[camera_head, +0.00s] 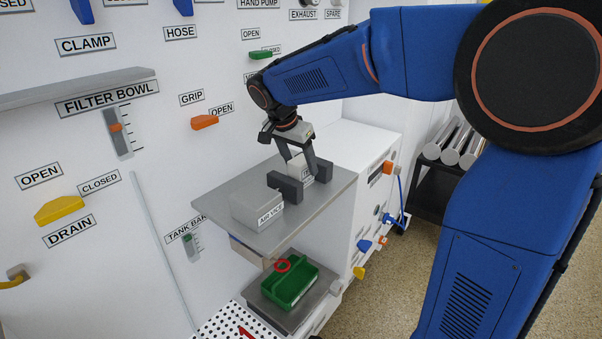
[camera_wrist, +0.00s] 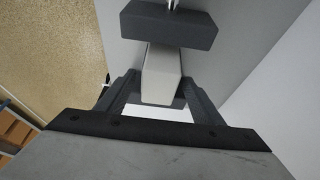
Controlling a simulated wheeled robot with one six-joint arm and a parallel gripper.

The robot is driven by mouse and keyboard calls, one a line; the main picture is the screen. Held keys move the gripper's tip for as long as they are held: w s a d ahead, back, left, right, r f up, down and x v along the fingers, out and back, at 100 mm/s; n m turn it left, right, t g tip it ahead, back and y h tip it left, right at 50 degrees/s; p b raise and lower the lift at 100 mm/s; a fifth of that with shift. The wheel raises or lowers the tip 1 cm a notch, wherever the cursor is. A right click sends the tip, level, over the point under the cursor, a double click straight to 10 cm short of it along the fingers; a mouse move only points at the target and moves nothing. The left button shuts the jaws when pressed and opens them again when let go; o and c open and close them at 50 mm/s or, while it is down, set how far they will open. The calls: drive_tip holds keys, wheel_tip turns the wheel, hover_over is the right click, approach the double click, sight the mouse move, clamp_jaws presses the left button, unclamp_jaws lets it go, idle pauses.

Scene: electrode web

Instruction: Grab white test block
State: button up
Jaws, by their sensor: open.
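The white test block (camera_head: 299,166) stands on the grey shelf, next to the dark jaws of the air vice. My gripper (camera_head: 301,165) reaches down over the block from above, with a finger on either side of it. In the wrist view the white block (camera_wrist: 161,75) lies between the two open fingers of my gripper (camera_wrist: 162,92), with a small gap showing near each fingertip. A dark vice jaw (camera_wrist: 168,24) crosses just beyond the block. The fingers partly hide the block in the head view.
The air vice body (camera_head: 256,208) is a grey box on the shelf (camera_head: 325,196). A green piece (camera_head: 290,283) with a red ring sits below. Coloured levers line the white wall panel at left. A white cabinet (camera_head: 345,150) stands right of the shelf.

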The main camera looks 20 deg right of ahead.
sight(304, 171)
drive_tip(key=shift+x, duration=2.35)
drive_tip(key=shift+d+r, duration=0.15)
drive_tip(key=shift+r, duration=0.05)
drive_tip(key=c, duration=1.4)
